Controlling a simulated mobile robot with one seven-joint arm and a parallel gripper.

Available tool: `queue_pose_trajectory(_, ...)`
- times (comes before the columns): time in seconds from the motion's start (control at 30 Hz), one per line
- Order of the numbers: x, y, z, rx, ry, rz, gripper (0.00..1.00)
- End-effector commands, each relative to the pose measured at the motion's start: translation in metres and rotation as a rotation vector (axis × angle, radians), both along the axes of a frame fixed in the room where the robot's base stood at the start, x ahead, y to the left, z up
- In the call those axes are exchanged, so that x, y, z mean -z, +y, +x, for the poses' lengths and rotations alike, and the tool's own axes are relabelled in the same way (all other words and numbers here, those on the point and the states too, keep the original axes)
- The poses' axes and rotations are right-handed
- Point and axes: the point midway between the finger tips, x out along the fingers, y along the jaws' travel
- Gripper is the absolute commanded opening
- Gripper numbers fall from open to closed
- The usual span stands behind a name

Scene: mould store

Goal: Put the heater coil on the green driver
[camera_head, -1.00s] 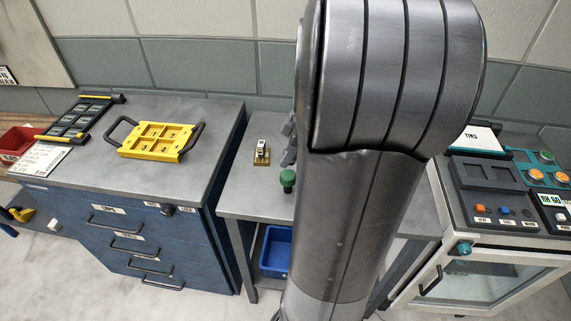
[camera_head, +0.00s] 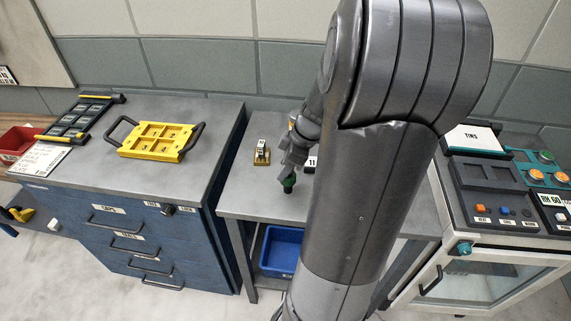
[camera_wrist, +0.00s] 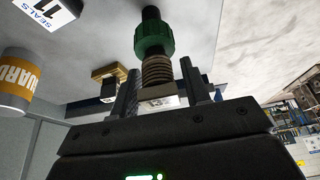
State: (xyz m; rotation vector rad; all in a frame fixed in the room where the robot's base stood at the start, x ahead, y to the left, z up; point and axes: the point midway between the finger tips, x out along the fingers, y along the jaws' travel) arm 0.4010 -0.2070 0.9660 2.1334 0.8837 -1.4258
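The green driver (camera_head: 289,182) stands upright on the grey table, with a dark foot below its green collar. The wrist view shows its green collar (camera_wrist: 153,37) and black lower part from close by. The heater coil (camera_wrist: 157,72), brownish and ridged with a pale labelled block at one end, lies between my gripper's fingers (camera_wrist: 160,88). In the head view my gripper (camera_head: 293,155) is just above the driver, hiding the coil.
A small brass-coloured stand (camera_head: 261,156) is left of the driver. A "SEALS 11" label (camera_wrist: 55,8) and an orange and grey "GUARD" cylinder (camera_wrist: 16,80) are close by. A yellow tray (camera_head: 157,154) lies on the cabinet left; a blue bin (camera_head: 283,262) is under the table.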

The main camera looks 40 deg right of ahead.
Motion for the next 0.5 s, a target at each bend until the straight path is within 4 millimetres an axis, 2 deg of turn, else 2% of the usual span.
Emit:
queue_pose_trajectory(0.1,0.000,0.000,0.000,0.000,0.000,0.000,0.52)
queue_pose_trajectory(0.37,-0.001,0.000,0.000,0.000,0.000,0.000,0.52)
queue_pose_trajectory(0.5,-0.012,-0.003,-0.002,0.001,-0.001,-0.003,0.52)
